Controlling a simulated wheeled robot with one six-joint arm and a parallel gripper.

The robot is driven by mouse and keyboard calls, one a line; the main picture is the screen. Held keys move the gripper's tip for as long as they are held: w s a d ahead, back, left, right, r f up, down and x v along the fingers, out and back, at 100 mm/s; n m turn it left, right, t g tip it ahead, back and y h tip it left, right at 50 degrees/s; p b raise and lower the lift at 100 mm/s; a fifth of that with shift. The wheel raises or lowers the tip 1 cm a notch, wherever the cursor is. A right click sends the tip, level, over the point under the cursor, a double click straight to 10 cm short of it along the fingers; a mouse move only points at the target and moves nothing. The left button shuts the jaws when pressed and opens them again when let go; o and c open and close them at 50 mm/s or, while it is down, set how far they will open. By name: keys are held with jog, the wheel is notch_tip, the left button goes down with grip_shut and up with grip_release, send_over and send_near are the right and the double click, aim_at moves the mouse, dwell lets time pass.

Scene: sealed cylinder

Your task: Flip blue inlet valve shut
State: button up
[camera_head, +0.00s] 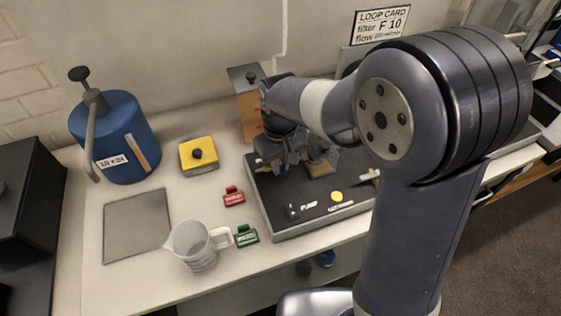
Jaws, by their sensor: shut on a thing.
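My gripper (285,160) is over the left rear part of the dark panel (275,193) on the bench, pointing down. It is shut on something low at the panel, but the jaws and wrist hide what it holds. I cannot make out a blue inlet valve; it may be behind the gripper. The panel's front shows a switch marked PUMP (293,211) and a round yellow knob (337,196).
Left of the panel are a red tag (234,196), a green tag (246,235), a clear jug (196,248), a yellow box with a black knob (199,155) and a blue canister (115,140). A grey plate (137,225) lies flat. A loop card (381,25) hangs behind.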

grip_shut()
jog(key=shift+s+a+m, duration=0.15)
jog(key=shift+a+m, duration=0.15)
jog(key=shift+m, duration=0.9)
jog(key=o, duration=0.7)
grip_release()
notch_tip(320, 180, up, 11)
jog(key=shift+f, duration=0.1)
